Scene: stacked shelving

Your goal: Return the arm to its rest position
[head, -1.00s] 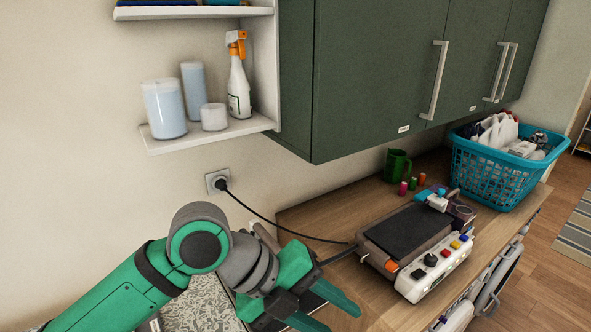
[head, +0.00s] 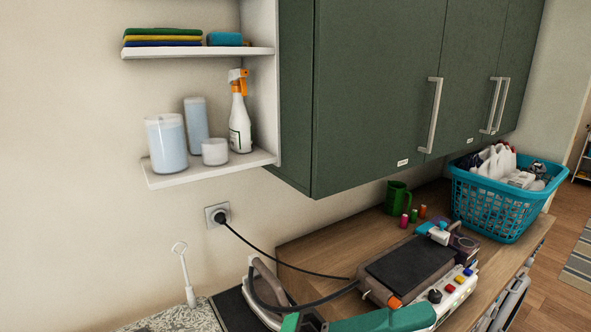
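The second finger cannot be made out, so the opening between the fingers is hidden. No held object shows.
A worktop (head: 312,262) carries a device (head: 408,268) with a dark top, a white button strip (head: 452,290), a green mug (head: 398,198) and a blue basket (head: 500,208). An iron-like appliance (head: 262,290) stands lower left. Green cabinets (head: 375,90) and a small shelf (head: 205,171) hang above.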

